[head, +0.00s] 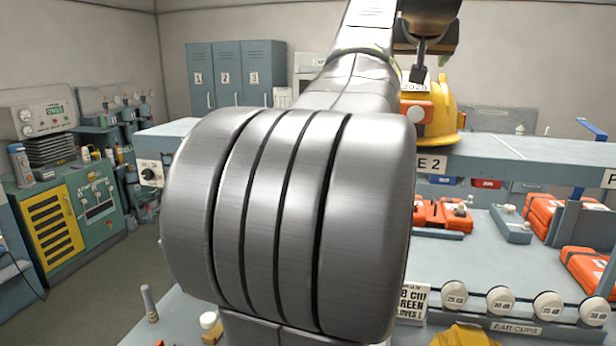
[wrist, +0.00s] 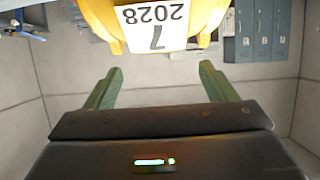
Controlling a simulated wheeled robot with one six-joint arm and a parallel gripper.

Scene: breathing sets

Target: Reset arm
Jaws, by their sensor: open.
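My arm's large silver links fill the middle of the head view and hide much of the bench behind. My gripper (head: 420,72) is at the top right of that view, in front of a yellow helmet (head: 446,112) on the upper shelf. In the wrist view, which is upside down, my gripper (wrist: 160,72) has its two green fingers spread apart with nothing between them. The yellow helmet (wrist: 99,18) with its white tag reading 7 and 2028 (wrist: 152,27) shows beyond the fingertips. I cannot tell how far off it is.
The grey upper shelf (head: 545,152) runs to the right. Below it lie orange packs (head: 440,214) and a row of round ear cups (head: 500,299). Blue lockers (head: 228,78) stand at the back. A green cabinet (head: 75,215) is at left, with open floor (head: 100,285) beside it.

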